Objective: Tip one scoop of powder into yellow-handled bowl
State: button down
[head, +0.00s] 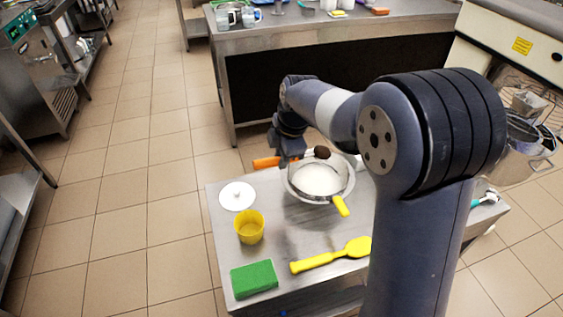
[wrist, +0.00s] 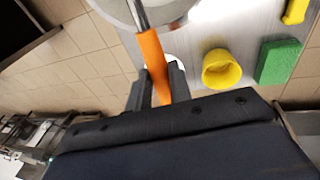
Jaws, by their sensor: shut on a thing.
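The yellow-handled bowl (head: 341,206) is a metal bowl on the small steel table, with white contents in it. Its metal rim shows at the top of the wrist view (wrist: 178,20). My gripper (wrist: 157,80) is shut on the orange handle of a scoop (wrist: 150,52), whose metal shaft runs toward the bowl. In the head view the orange handle (head: 266,162) sticks out left of my wrist. A dark brown lump (head: 322,152), seemingly powder in the scoop's head, shows at the bowl's far rim. The scoop's head is out of the wrist view.
On the table are a white lid (head: 237,196), a yellow cup (head: 249,228), a green sponge (head: 254,278) and a yellow spatula (head: 330,256). My arm hides the table's right part. A steel counter (head: 330,35) stands behind; tiled floor is clear at left.

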jog(key=shift+s+d+f+t+y+b, duration=0.1)
jog(key=shift+s+f+t+y+b, duration=0.5)
jog(key=shift+b, duration=1.9)
jog(key=shift+w+d+r+t+y+b, duration=0.1)
jog(key=shift+r+t+b, duration=0.15)
jog(key=shift+t+b, duration=1.55)
jog(key=b, duration=0.5)
jog(key=t+y+b, duration=0.1)
jog(key=b, duration=0.5)
jog(key=shift+s+d+f+n+t, duration=0.15)
jog(key=shift+s+f+n+t, duration=0.15)
jog(key=shift+s+f, duration=0.05)
jog(key=t+b, duration=0.1)
jog(key=b, duration=0.3)
jog(key=t+y+b, duration=0.1)
jog(key=b, duration=0.3)
jog(key=shift+s+d+f, duration=0.1)
jog(key=shift+s+f, duration=0.15)
jog(key=t+b, duration=0.1)
jog(key=b, duration=0.3)
jog(key=t+y+b, duration=0.1)
jog(key=b, duration=0.4)
jog(key=f+t+y+b, duration=0.1)
jog(key=b, duration=0.4)
jog(key=shift+s+t, duration=0.2)
jog(key=shift+t, duration=0.1)
jog(key=shift+d+n+b, duration=0.1)
jog(key=shift+n+b, duration=0.2)
jog(key=shift+b, duration=0.7)
jog(key=shift+d+r, duration=0.1)
